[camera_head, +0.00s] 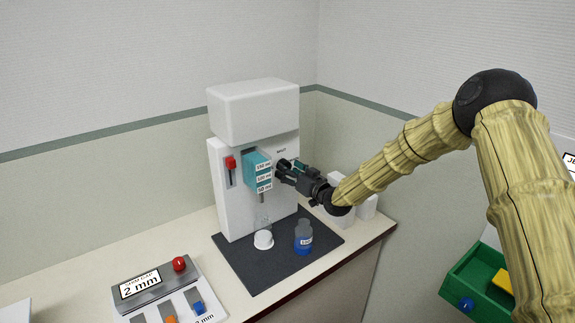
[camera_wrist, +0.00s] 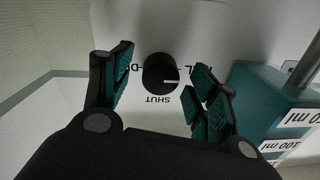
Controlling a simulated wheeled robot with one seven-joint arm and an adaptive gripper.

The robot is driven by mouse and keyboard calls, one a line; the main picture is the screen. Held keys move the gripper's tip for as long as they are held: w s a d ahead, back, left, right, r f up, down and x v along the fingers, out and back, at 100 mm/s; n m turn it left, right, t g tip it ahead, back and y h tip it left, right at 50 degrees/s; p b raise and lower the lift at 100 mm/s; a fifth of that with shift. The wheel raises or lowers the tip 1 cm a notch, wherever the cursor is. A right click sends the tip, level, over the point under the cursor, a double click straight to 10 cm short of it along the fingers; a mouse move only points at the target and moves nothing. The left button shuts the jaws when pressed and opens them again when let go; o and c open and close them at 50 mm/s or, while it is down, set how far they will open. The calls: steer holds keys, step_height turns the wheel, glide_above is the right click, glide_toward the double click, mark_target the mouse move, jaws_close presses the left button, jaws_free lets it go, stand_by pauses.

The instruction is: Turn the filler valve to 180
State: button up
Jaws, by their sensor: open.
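The filler valve is a round black knob (camera_wrist: 161,73) on the white face of the filler machine (camera_head: 254,112). In the wrist view its white pointer line points right, toward a label partly hidden by a finger. The label "SHUT", upside down, is below the knob, and a partly hidden label starting with D is to its left. My gripper (camera_head: 283,169) is at the machine's front, right of the teal block (camera_head: 257,170). In the wrist view my gripper (camera_wrist: 162,76) is open, one finger on each side of the knob, with visible gaps. The knob is hidden in the head view.
A red lever (camera_head: 231,162) is left of the teal block. A control box (camera_head: 150,285) stands front left; a green tray (camera_head: 465,272) is at right.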

steer(key=shift+w+a+f, duration=0.1)
steer(key=shift+w+a, duration=0.1)
steer(key=shift+w, duration=0.25)
steer(key=shift+w+a+f, duration=0.1)
steer(key=shift+w+a, duration=0.05)
steer(key=shift+w, duration=0.3)
steer(key=shift+s+a+r, duration=0.1)
steer(key=shift+s+r, duration=0.55)
steer(key=shift+s, duration=0.05)
steer(key=shift+w+f, duration=0.55)
steer(key=c, duration=0.6)
steer(key=shift+s+r, duration=0.1)
steer(key=shift+r, duration=0.1)
steer(key=c, duration=0.4)
